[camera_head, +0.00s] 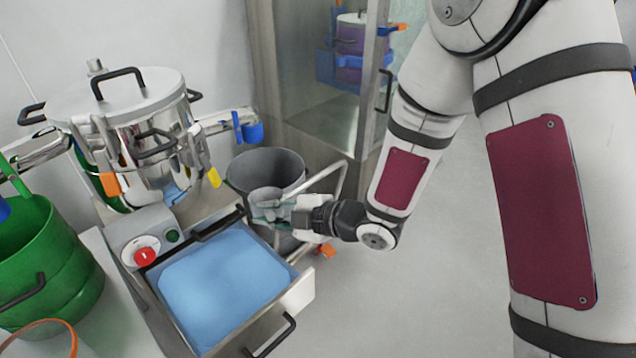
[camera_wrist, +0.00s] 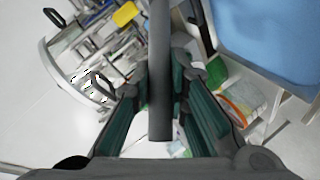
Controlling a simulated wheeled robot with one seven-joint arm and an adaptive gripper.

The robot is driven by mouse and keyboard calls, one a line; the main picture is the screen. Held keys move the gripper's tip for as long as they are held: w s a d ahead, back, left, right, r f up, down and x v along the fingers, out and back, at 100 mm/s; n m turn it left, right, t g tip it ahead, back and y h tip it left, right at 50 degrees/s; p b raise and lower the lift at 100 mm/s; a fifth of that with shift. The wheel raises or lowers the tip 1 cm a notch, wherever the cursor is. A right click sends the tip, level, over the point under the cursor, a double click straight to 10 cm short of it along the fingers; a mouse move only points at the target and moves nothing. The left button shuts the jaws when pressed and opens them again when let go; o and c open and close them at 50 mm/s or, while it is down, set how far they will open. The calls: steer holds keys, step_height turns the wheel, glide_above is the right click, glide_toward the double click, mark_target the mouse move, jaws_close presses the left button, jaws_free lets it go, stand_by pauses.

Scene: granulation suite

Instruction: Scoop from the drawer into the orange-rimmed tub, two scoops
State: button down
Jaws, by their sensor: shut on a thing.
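The open drawer (camera_head: 290,303) is in the lower middle of the head view, with pale blue material (camera_head: 225,280) in it. The drawer's blue content (camera_wrist: 275,35) also shows at the upper right of the wrist view. My gripper (camera_head: 278,213) is beyond the drawer's far right corner, shut on a dark grey handle (camera_wrist: 160,70), which runs between the fingers in the wrist view. A small grey scoop cup (camera_head: 265,196) seems to show at the fingertips. What it contains cannot be made out. An orange rim (camera_head: 72,338), probably the tub's, is cut off at bottom left.
A grey bin (camera_head: 258,160) stands behind my gripper. A steel lidded vessel (camera_head: 150,130) and a red button box (camera_head: 142,250) are behind and left of the drawer. Green tubs (camera_head: 45,255) stand at left. Floor (camera_head: 400,300) is clear at right.

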steer(key=s+a+f+n+g+b, duration=0.45)
steer(key=s+a+f+g, duration=0.2)
steer(key=s, duration=0.35)
steer(key=shift+w+a+f+b, duration=0.7)
steer(key=shift+w+a+f, duration=0.3)
steer(key=shift+f, duration=1.65)
steer(key=shift+w+a+f+b, duration=0.65)
steer(key=shift+w+a+f, duration=0.3)
steer(key=shift+f, duration=1.7)
step_height(320, 180, up, 9)
steer(key=s+d+n+y+b, duration=0.1)
steer(key=s+d+y+b, duration=0.1)
steer(key=shift+s+d+r+t, duration=0.15)
steer(key=shift+s+d+t, duration=0.15)
steer(key=shift+s+t, duration=0.1)
steer(key=shift+r+n, duration=0.1)
steer(key=shift+n, duration=0.15)
